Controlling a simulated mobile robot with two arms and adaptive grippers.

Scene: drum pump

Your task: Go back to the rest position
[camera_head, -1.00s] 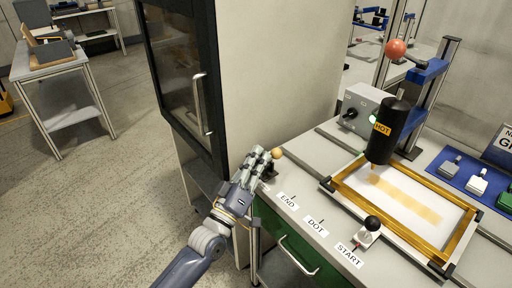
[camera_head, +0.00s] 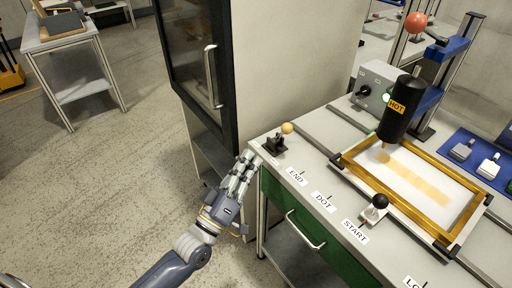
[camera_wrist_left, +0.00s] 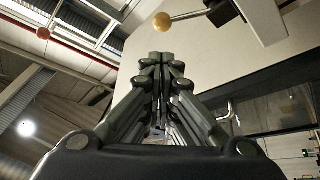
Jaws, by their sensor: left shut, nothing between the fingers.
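My left gripper (camera_head: 246,163) is shut and empty in the head view, just off the left front corner of the workbench. It is beside and slightly below a small lever with a tan ball knob (camera_head: 287,128), and apart from it. In the left wrist view the closed fingers (camera_wrist_left: 165,75) point up the middle, and the tan ball knob (camera_wrist_left: 162,22) shows above them. My right gripper is not in view.
The bench (camera_head: 313,158) carries a gold frame (camera_head: 443,225), a black HOT cylinder (camera_head: 402,108) and a black-knobbed lever (camera_head: 379,202) near the START label. A dark-doored cabinet (camera_head: 245,75) stands behind my gripper. The floor (camera_head: 110,180) to the left is clear.

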